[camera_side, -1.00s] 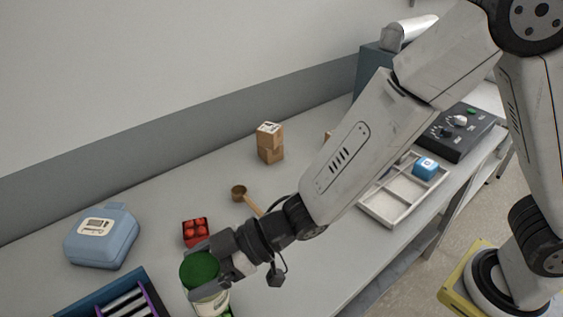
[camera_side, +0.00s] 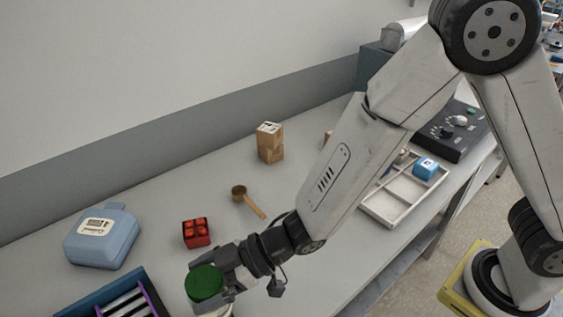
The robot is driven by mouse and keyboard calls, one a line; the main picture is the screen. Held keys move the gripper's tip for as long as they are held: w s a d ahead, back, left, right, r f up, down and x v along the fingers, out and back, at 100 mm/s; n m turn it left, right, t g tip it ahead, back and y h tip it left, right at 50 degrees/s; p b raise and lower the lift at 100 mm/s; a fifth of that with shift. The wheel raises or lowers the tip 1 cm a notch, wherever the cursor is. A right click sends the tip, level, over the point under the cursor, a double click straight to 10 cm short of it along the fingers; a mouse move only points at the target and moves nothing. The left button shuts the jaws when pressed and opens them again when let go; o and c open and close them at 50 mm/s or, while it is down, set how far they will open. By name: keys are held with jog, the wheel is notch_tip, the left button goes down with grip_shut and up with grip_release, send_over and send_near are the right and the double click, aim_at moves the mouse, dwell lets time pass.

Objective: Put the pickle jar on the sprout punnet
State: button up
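The pickle jar (camera_side: 205,284) has a dark green lid and a pale body, cut off by the bottom edge of the side view. My gripper (camera_side: 213,283) has its fingers on both sides of the jar just under the lid and appears shut on it. The jar looks roughly upright. I cannot see the sprout punnet clearly; the area under the jar is out of the frame. Whether the jar touches anything below cannot be told.
A red punnet of tomatoes (camera_side: 197,233) stands just behind my gripper. A blue case (camera_side: 103,238) and a dark blue rack (camera_side: 118,295) are to the left. A wooden scoop (camera_side: 248,201), stacked boxes (camera_side: 270,142) and a divided tray (camera_side: 398,200) lie further right.

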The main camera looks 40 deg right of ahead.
jog(key=shift+r, duration=0.2)
jog(key=v, duration=1.2)
jog(key=shift+r, duration=0.1)
dwell(0.7)
jog(key=w+d+f+m+t+h, duration=0.1)
jog(key=w+d+m+h, duration=0.25)
jog(key=d, duration=0.35)
jog(key=w+d+f+m+t+h, duration=0.2)
jog(key=w+d+m+h, duration=0.1)
jog(key=d+h, duration=0.25)
jog(key=s+d+f+m+g+h, duration=0.1)
jog(key=s+d+m+g+h, duration=0.2)
jog(key=d, duration=1)
jog(key=shift+s+f+m+g+h, duration=0.2)
jog(key=shift+s+m+g+h, duration=0.1)
jog(key=shift+s+m+g, duration=1.4)
